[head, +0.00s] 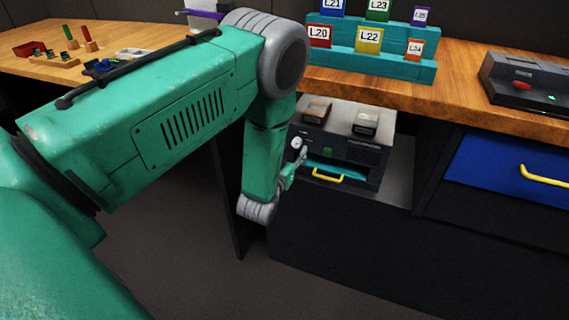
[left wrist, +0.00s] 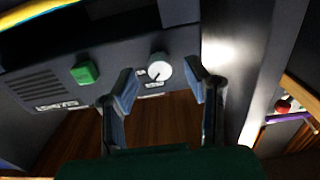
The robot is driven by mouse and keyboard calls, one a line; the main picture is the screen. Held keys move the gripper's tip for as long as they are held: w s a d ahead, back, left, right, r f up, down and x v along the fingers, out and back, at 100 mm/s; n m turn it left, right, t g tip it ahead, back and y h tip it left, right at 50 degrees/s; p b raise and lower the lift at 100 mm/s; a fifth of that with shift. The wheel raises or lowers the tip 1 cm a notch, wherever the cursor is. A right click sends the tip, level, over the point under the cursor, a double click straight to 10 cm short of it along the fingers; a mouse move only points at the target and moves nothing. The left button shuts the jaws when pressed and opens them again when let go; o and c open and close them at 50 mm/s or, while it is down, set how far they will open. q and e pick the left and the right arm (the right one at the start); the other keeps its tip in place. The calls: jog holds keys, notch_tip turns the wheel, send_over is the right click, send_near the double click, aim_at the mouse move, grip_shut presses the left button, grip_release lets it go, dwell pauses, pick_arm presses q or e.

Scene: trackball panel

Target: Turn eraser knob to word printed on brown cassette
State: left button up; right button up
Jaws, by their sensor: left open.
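The eraser (head: 357,150) is a dark box in the open bay under the worktop. Its white round knob (head: 297,143) is at the left of its front and shows large in the left wrist view (left wrist: 159,68). Labels by the knob are too small to read. A brown cassette (head: 317,110) and a dark cassette (head: 366,122) lie on the eraser; their print is unreadable. My left gripper (head: 300,158) is open just in front of the knob. In the left wrist view, its two fingers (left wrist: 163,88) are spread either side of the knob, without visible contact.
A green button (left wrist: 86,73) is beside the knob. A teal tray with a yellow handle (head: 327,178) is low on the eraser front. A blue drawer (head: 510,170) is at right. Labelled boxes stand in a teal rack (head: 350,62) on the worktop above.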

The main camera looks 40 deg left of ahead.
pick_arm(q)
jog(key=v, duration=1)
jog(key=shift+s, duration=0.1)
jog(key=s+d+f+m+g+h+p, duration=0.2)
jog(key=s+d+f+g+h+p, duration=0.15)
jog(key=s+f+g, duration=0.7)
jog(key=s+d+r+g+p, duration=0.1)
jog(key=s+g, duration=0.2)
jog(key=s, duration=0.5)
jog(key=s+d+r+m+g+p, duration=0.1)
jog(key=s+g, duration=0.2)
jog(key=s, duration=0.6)
jog(key=shift+d+h+p, duration=0.3)
jog(key=shift+d+h, duration=0.1)
jog(key=shift+h, duration=0.05)
jog(key=shift+f, duration=0.1)
